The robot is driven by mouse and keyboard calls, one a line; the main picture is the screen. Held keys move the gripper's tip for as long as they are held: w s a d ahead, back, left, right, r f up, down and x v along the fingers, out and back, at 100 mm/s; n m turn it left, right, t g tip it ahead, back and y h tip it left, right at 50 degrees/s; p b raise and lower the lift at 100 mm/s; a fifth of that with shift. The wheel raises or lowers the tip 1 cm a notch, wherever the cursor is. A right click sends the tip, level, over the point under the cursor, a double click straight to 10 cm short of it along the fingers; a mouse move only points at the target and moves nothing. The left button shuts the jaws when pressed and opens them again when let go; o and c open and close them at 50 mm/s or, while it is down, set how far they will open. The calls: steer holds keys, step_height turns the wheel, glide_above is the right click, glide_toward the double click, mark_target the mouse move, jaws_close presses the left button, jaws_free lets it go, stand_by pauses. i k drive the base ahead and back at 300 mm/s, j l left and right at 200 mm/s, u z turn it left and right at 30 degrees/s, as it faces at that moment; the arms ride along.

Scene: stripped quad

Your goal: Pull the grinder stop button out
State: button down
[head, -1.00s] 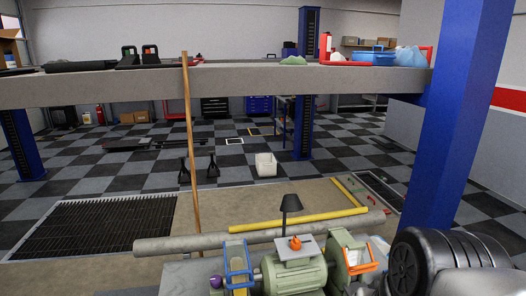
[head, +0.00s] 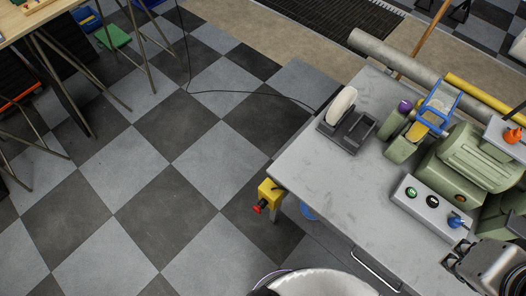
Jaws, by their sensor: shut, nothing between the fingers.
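A yellow box (head: 270,191) is fixed at the left edge of the grey bench. A red stop button (head: 260,207) sticks out of its front, facing the lower left. I cannot tell from here whether the button is pressed in or out. The green bench grinder (head: 467,168) stands on the bench at the right. My gripper (head: 452,263) is at the lower right, over the bench, shut and empty. It is well to the right of the yellow box and apart from it.
A grey switch box (head: 430,208) with green, black and blue controls sits before the grinder. A white round container (head: 325,284) stands below the bench front, beside a bench handle (head: 376,270). The checkered floor (head: 150,200) left of the bench is clear. A cable (head: 240,91) crosses it farther back.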

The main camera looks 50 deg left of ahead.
mark_target(258, 208)
steer(key=u, duration=1.85)
steer(key=k+j+z, duration=0.2)
steer(key=i+j, duration=0.05)
steer(key=j, duration=0.05)
